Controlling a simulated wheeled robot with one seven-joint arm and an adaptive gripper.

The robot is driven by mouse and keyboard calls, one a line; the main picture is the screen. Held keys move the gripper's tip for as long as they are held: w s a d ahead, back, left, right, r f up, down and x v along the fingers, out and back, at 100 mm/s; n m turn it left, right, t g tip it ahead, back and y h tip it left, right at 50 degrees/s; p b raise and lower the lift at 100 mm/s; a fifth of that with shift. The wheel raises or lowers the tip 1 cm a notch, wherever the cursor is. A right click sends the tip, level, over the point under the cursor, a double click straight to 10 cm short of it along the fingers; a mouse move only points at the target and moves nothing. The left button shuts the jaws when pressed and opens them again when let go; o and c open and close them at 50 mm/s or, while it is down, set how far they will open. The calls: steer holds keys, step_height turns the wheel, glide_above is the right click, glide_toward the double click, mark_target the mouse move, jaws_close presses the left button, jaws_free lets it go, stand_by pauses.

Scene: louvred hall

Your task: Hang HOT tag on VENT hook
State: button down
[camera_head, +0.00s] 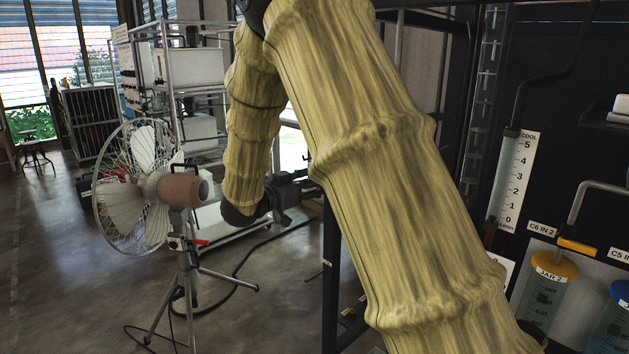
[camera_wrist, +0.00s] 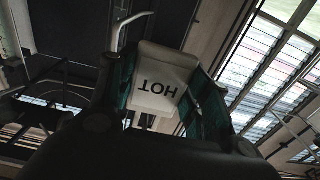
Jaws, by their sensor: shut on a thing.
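The white HOT tag (camera_wrist: 162,80) is in the wrist view, between the fingers of my gripper (camera_wrist: 165,100), with its lettering upside down. My gripper is shut on the tag. A pale bent rod (camera_wrist: 120,30) rises just left of the tag in the wrist view; I cannot tell whether it is the tag's own loop or a separate hook. In the head view my yellow-sleeved arm fills the middle, and my gripper (camera_head: 298,190) shows only partly behind it, beside a dark upright. The tag is hidden there. I cannot make out a VENT label in either view.
A caged fan (camera_head: 145,185) on a tripod stands at left, with a cable on the floor. At right, a dark panel carries a COOL gauge (camera_head: 513,180), a bent grey pipe (camera_head: 590,195) and jars, including JAR 2 (camera_head: 545,290). Open floor lies at far left.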

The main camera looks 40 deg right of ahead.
stand_by(0.4)
steer(key=c, duration=0.6)
jaws_free()
steer(key=shift+a, duration=0.1)
steer(key=a, duration=0.7)
steer(key=shift+s+p, duration=0.3)
steer(key=shift+p, duration=0.15)
steer(key=a, duration=1.1)
steer(key=shift+s+a, duration=0.4)
steer(key=shift+s, duration=0.05)
steer(key=shift+f, duration=0.1)
